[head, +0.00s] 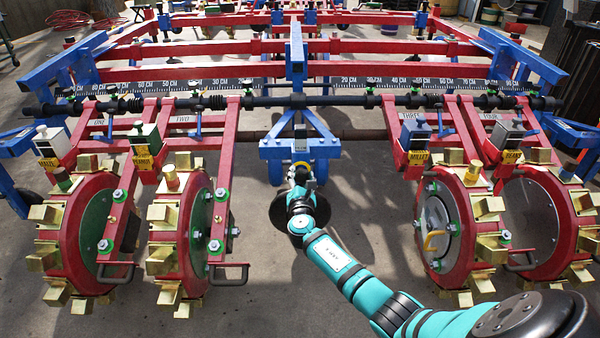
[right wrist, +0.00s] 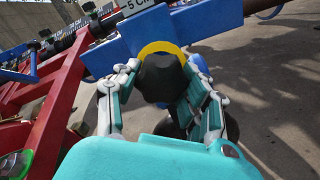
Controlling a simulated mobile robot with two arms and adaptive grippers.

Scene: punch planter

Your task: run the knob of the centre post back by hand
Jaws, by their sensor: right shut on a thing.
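The blue centre post (head: 297,55) rises in the middle of the head view, with a blue crossbeam (head: 275,152) low in front of it. My right gripper (head: 301,174) reaches that crossbeam from the front. In the right wrist view its fingers stand on both sides of a black faceted knob (right wrist: 162,80) and are shut on it. A yellow ring (right wrist: 160,47) shows behind the knob, against the blue beam (right wrist: 210,20). In the head view the gripper hides most of the knob. My left gripper is in neither view.
Red wheels with brass blocks stand on both sides, the nearest at left (head: 183,235) and right (head: 450,230). A black shaft (head: 270,101) and a centimetre scale (head: 365,83) run across behind. Bare concrete floor (head: 340,215) lies between the wheels.

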